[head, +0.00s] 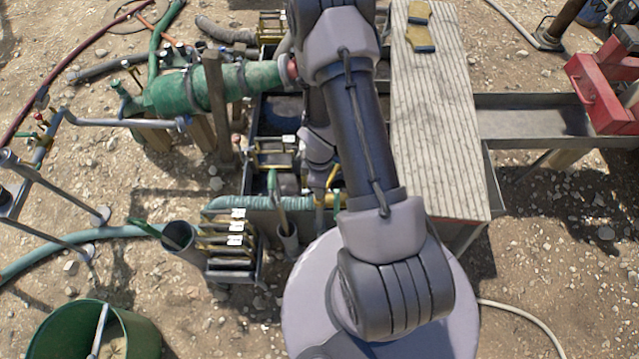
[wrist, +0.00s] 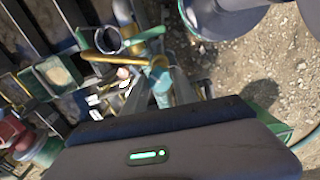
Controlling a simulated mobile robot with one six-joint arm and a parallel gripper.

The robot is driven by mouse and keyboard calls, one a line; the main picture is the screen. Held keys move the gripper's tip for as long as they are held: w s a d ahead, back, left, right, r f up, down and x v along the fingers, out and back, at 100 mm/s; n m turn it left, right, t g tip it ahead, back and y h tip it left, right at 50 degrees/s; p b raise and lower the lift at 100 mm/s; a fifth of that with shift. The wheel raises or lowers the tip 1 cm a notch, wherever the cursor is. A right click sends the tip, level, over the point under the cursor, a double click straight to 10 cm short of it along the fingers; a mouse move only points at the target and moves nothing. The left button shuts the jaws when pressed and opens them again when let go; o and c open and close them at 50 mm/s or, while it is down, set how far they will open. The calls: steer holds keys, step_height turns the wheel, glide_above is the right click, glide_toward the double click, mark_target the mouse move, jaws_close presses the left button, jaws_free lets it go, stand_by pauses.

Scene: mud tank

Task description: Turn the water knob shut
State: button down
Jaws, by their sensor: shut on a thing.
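The water knob (wrist: 157,62) looks like a yellow brass fitting above a teal pipe, in the upper middle of the wrist view. My gripper (wrist: 160,84) reaches up to it from below, with one grey finger on each side. The fingers are shut on the knob. The exact contact is small and partly hidden between the fingertips. In the head view my arm covers the fingers and the knob, so I cannot make out the grip there.
A wooden plank walkway (head: 437,110) lies right of my arm. A green bucket (head: 148,335) stands at lower left. A large green pipe (head: 205,88) and metal tanks crowd the left side. A red toolbox (head: 598,95) sits at far right. Bare gravel is at lower right.

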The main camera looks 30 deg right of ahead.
steer(key=m, duration=0.6)
steer(key=shift+m, duration=0.4)
stand_by(0.4)
steer(key=c, duration=1)
jaws_free()
steer(key=shift+r, duration=0.1)
step_height(320, 180, up, 17)
steer(key=p, duration=1.7)
